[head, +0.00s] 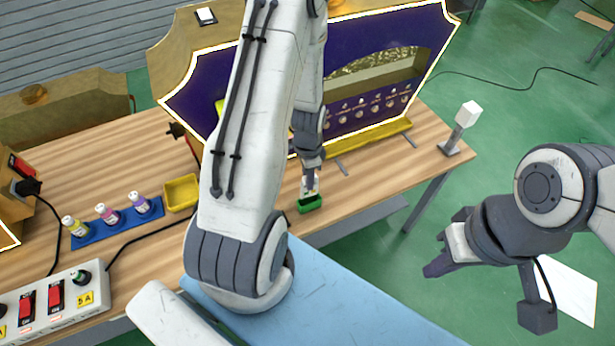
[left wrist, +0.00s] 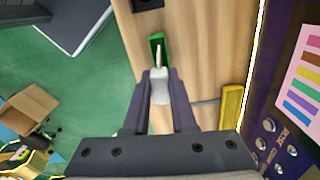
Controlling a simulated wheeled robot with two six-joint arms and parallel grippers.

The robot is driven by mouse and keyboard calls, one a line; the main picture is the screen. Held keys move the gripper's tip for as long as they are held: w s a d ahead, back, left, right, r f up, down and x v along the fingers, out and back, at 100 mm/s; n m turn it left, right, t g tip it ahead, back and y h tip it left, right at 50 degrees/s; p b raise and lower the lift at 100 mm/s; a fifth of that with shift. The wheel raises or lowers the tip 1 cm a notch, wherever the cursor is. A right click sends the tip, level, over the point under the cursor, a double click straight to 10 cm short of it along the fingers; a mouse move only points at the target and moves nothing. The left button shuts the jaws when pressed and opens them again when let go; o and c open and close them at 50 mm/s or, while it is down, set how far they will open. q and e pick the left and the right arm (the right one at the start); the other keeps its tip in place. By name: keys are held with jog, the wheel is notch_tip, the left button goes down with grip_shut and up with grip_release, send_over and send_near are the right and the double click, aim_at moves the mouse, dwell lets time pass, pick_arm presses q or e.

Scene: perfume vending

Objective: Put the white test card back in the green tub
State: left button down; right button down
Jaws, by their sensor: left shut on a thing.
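The small green tub (head: 310,204) stands at the table's front edge, below my left gripper (head: 310,188). It also shows in the left wrist view (left wrist: 153,40). My left gripper is shut on the white test card (left wrist: 160,90), which sticks out past the fingertips. The card's far tip overlaps the tub's opening in the left wrist view; I cannot tell if it is inside or just above. In the head view the card is small and mostly hidden by the fingers. My right gripper (head: 437,266) hangs away from the table at the right, its finger gap unclear.
A purple vending front (head: 350,85) with a row of round knobs stands behind my left gripper, a yellow ledge (head: 365,137) at its foot. A yellow tray (head: 181,192), a blue rack (head: 118,222) of bottles and a switch strip (head: 50,300) are at left.

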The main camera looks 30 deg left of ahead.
pick_arm(q)
jog(key=shift+f+b, duration=1.95)
jog(key=shift+f, duration=0.65)
jog(key=shift+f, duration=0.15)
grip_release()
jog(key=shift+r, duration=0.25)
jog(key=shift+r+p, duration=0.8)
